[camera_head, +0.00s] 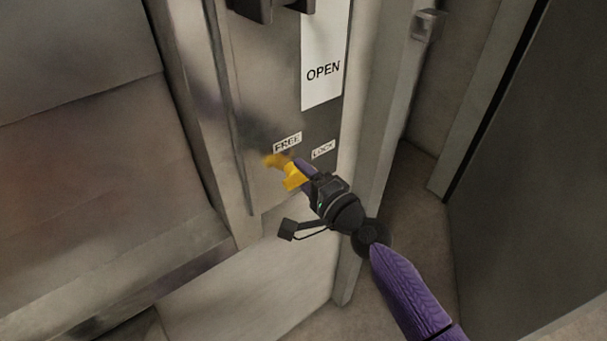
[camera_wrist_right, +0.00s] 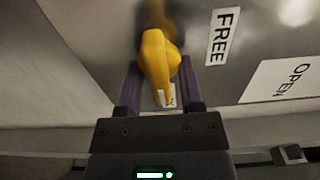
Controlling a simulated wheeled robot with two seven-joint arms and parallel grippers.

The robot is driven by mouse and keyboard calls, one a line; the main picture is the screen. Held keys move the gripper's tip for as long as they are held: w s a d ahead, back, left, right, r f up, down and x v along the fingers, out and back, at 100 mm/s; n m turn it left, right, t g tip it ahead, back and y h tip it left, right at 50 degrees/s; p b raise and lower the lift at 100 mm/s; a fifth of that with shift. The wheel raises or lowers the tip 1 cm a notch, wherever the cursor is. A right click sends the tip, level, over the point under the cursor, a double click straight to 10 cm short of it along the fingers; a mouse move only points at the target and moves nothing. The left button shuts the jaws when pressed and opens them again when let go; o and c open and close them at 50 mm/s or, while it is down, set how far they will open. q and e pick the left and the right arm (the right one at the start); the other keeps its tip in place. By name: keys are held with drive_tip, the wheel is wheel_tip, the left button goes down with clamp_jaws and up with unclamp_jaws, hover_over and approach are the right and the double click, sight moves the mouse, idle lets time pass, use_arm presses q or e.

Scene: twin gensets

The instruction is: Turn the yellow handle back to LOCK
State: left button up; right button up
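The yellow handle (camera_head: 291,178) is mounted on the grey metal panel, just below the FREE label (camera_head: 287,143). The LOCK label (camera_head: 323,150) is to the right of it. My right gripper (camera_head: 302,172) is at the handle, its arm coming from the lower right. In the right wrist view the yellow handle (camera_wrist_right: 160,62) lies between the two purple fingers (camera_wrist_right: 161,75). The fingers stand apart, with gaps beside the handle's narrower part; whether they touch its wide part is unclear. The FREE label (camera_wrist_right: 222,36) also shows there. My left gripper is out of view.
A white OPEN sign (camera_head: 323,70) is on the panel above the labels. A dark fixture (camera_head: 270,8) sticks out at the top. A post (camera_head: 385,110) with a small latch block (camera_head: 428,25) stands right of the panel. A dark panel (camera_head: 535,180) is at far right.

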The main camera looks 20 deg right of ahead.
drive_tip(key=shift+o, duration=0.2)
drive_tip(key=b+v, duration=0.1)
drive_tip(key=v, duration=0.9)
